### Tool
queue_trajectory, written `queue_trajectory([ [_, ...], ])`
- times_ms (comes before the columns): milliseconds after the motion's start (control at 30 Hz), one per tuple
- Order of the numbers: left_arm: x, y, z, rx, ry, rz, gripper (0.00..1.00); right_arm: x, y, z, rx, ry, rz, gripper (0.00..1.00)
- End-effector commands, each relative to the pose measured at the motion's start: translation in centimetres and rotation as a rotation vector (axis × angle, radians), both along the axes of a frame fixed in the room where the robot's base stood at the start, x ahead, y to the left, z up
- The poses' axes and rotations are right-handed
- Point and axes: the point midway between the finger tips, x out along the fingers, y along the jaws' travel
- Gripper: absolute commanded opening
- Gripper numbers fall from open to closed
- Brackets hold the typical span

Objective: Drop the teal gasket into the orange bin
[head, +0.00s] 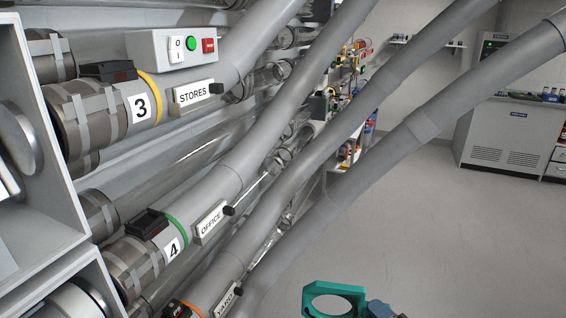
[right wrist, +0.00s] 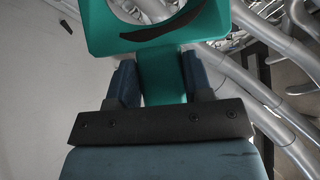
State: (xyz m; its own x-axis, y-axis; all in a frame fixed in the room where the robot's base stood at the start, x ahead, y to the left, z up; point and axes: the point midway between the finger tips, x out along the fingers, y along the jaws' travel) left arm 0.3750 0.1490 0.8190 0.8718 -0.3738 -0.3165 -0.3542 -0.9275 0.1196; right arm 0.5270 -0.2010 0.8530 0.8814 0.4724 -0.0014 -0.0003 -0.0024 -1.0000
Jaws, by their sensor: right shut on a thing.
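The teal gasket (head: 356,291) shows at the bottom of the head view, a flat plate with a large round hole. In the right wrist view the gasket (right wrist: 162,80) fills the top middle, its narrow tab between the two fingers. My right gripper (right wrist: 160,72) is shut on that tab and holds the gasket up, clear of the floor. In the head view only a bit of my right gripper (head: 380,309) shows at the bottom edge. My left gripper is not in view. No orange bin shows in either view.
Large grey pipes run diagonally across the head view, labelled STORES (head: 194,95), OFFICE (head: 211,222) and YARD (head: 228,298). A control box (head: 170,47) with buttons sits at upper left. A grey cabinet (head: 511,133) stands at the back right. The grey floor (head: 450,230) is clear.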

Motion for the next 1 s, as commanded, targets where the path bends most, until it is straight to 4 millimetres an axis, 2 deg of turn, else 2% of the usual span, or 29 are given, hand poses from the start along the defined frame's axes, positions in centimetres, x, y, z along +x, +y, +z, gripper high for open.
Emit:
queue_trajectory([
  [33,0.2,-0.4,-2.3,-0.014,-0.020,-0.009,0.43,0.1,0.3,-4.2,0.001,0.002,0.036,0.00],
  [400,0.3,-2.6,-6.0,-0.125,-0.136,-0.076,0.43,-0.6,1.8,-20.9,0.008,0.003,0.342,0.00],
  [500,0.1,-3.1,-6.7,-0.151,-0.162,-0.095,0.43,-1.1,2.0,-24.7,0.007,0.003,0.419,0.00],
  [600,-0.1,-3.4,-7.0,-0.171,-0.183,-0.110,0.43,-1.6,2.2,-27.6,0.005,0.001,0.482,0.00],
  [700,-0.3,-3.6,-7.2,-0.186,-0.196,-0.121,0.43,-2.0,2.2,-29.4,0.004,0.001,0.527,0.00],
  [1000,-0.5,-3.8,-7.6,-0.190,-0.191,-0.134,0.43,-2.4,2.3,-31.0,0.002,0.000,0.564,0.00],
])
